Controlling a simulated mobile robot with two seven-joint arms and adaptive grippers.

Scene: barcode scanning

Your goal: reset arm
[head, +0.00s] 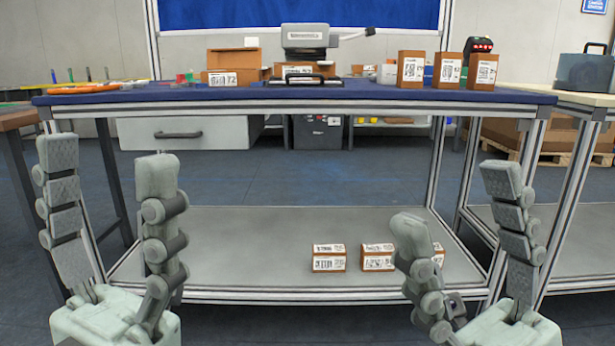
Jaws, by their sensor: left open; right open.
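My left gripper (108,168) is raised at the left of the head view with its fingers pointing up. It is open and empty. My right gripper (452,205) is raised at the right, fingers up. It is also open and empty. Both are in front of the workbench (300,108), apart from each other. The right gripper's left finger hides part of the boxes on the lower shelf (240,232). Nothing is held.
Three labelled brown boxes (411,69) stand at the right of the blue bench top. A scanner-like device (305,36) stands at its back middle, by an open carton (234,62). Small boxes (329,258) lie on the lower shelf. A toolbox (585,72) is at the right.

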